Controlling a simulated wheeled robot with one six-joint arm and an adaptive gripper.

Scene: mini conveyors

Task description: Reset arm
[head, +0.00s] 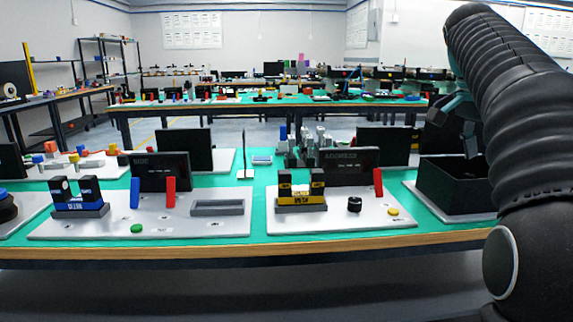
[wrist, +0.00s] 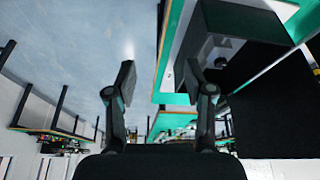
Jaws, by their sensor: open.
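My arm fills the right side of the head view. My gripper shows in the wrist view (wrist: 160,80), with its two dark fingers spread apart and nothing between them. In the head view the gripper (head: 468,132) is partly hidden by my arm, close to the black bin (head: 455,190) at the right end of the table. The black bin (wrist: 255,25) also shows in the wrist view, to the right of the fingers. Grey metal-looking parts (wrist: 212,45) show inside it. The fingers look apart from the bin.
A green-topped table (head: 262,205) spans the front. On it are a left white board (head: 100,228) with a blue-based conveyor (head: 82,205) and a right white board (head: 340,218) with a yellow one (head: 300,197). Dark screens (head: 163,172) stand behind. Floor in front of the table is clear.

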